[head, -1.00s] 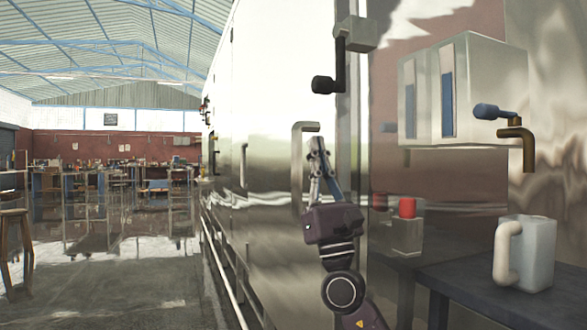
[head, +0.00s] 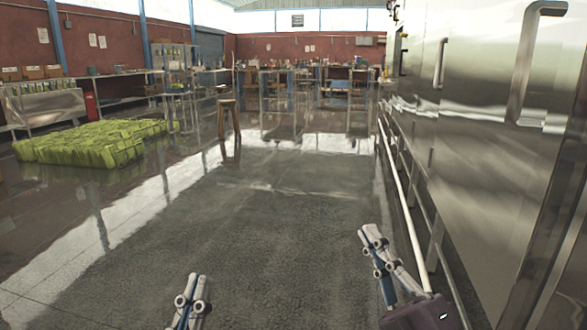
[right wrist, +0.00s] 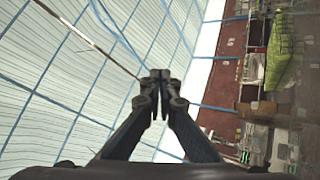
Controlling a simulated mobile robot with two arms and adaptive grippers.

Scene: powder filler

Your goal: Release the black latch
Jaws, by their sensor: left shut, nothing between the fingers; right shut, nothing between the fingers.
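The black latch is not in the head view or the right wrist view. My right gripper (head: 369,234) is at the lower right of the head view, in front of the steel machine (head: 480,190). Its fingers are together and empty, and they point up at the roof in the right wrist view (right wrist: 156,77). My left gripper (head: 194,281) is at the bottom of the head view over the floor, with its fingers together and empty. The machine's large metal door handle (head: 527,62) is at the upper right, apart from both grippers.
A white rail (head: 403,200) runs low along the machine's side. The floor (head: 240,220) ahead is wide and clear.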

